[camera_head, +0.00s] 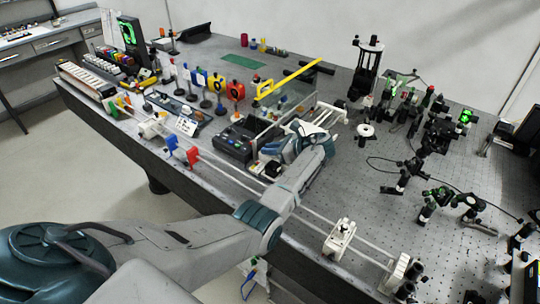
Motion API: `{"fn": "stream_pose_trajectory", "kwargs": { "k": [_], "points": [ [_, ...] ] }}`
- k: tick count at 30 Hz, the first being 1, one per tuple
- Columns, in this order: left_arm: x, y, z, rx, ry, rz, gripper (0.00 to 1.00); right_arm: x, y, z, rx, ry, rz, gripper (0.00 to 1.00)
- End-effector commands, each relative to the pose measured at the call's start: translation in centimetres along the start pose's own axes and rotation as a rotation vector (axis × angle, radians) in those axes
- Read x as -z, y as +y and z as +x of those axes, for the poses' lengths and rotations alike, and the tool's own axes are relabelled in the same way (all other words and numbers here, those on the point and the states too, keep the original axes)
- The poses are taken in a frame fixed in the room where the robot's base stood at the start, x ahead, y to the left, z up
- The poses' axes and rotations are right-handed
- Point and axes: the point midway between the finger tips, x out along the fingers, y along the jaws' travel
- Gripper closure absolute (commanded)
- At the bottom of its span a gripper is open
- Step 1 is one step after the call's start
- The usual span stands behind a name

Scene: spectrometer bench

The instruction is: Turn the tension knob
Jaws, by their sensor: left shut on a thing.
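My left arm comes in from the lower left and bends at the elbow over the front of the bench. Its left gripper (268,167) is low over the bench, beside the dark box-shaped instrument (233,142) and close to the long rail. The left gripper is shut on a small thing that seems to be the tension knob. The knob itself is hidden by the jaws and wrist, so its turn angle cannot be told. My right gripper is not in view.
A long rail (310,210) with a white block (340,238) runs along the front of the bench. A yellow bar (290,80) rises behind the instrument. A white ring-shaped part (365,130) and several optical mounts stand to the right. Bare perforated bench lies right of my wrist.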

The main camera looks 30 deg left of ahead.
Motion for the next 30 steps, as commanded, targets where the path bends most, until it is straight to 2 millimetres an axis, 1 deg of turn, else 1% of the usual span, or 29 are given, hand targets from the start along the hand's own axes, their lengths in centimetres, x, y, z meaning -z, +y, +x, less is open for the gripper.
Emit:
{"fn": "stream_pose_trajectory", "kwargs": {
  "k": [1, 6, 20, 21, 23, 24, 30],
  "points": [
    [0.26, -0.11, 0.11, -0.015, 0.0, -0.006, 1.0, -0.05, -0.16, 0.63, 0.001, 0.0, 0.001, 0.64],
    [0.12, -0.16, 0.06, -0.051, 0.0, -0.022, 1.0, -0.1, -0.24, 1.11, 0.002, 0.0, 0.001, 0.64],
    [0.01, -0.16, 0.01, -0.063, 0.001, -0.025, 1.0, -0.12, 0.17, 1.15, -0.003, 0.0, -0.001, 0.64],
    [0.02, -0.16, 0.01, -0.062, 0.001, -0.025, 0.76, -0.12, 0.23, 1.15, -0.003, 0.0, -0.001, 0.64],
    [0.02, -0.16, 0.01, -0.062, 0.001, -0.025, 0.64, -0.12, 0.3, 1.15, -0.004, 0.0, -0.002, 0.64],
    [0.02, -0.16, 0.01, -0.062, 0.001, -0.025, 0.6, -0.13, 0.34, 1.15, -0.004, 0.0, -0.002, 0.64],
    [0.02, -0.16, 0.01, -0.062, 0.001, -0.025, 0.6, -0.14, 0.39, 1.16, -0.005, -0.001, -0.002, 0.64]
  ]
}}
